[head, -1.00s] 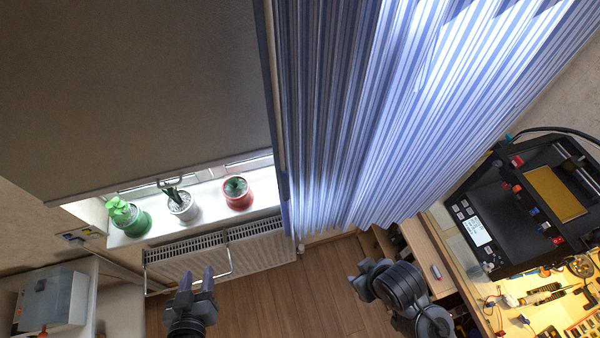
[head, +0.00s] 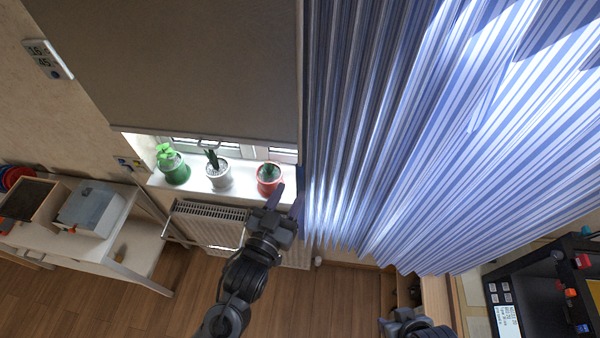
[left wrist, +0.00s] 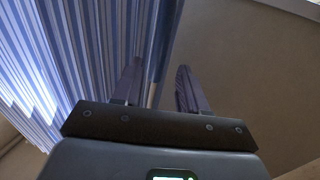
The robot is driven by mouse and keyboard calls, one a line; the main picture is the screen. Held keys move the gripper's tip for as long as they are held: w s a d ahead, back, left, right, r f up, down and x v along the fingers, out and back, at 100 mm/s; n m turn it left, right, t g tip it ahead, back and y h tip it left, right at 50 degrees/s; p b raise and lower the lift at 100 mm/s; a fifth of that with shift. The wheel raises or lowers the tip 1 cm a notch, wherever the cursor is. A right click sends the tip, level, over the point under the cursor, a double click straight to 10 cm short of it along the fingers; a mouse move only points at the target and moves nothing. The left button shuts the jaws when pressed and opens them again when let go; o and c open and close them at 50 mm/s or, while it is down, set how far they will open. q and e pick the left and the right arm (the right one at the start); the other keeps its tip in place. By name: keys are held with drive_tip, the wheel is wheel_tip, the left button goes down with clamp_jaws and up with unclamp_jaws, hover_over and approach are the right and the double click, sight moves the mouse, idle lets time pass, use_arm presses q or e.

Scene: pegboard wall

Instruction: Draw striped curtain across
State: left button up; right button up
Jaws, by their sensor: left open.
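The blue-and-white striped curtain (head: 420,150) hangs in folds over the right half of the head view. Its left edge runs down beside the grey-brown blind (head: 190,70). My left gripper (head: 286,203) is open, fingers pointing up, near the lower part of that edge. In the left wrist view, the curtain (left wrist: 75,50) fills the left side, and its dark blue edge shows between the open fingers (left wrist: 156,88). I cannot tell whether they touch it. Part of my right arm shows at the bottom of the head view; its jaws are not clear.
Green (head: 173,168), white (head: 218,178) and red (head: 269,180) plant pots stand on the windowsill, close to my left gripper. A radiator (head: 207,222) is below. A side table (head: 130,225) stands at left, a black machine (head: 545,290) at lower right. The floor between is open.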

sight(298, 179)
use_arm(q)
drive_tip(key=p+x, duration=0.1)
drive_tip(key=x, duration=0.5)
drive_tip(key=shift+w+d, duration=0.15)
drive_tip(key=shift+w, duration=0.05)
clamp_jaws()
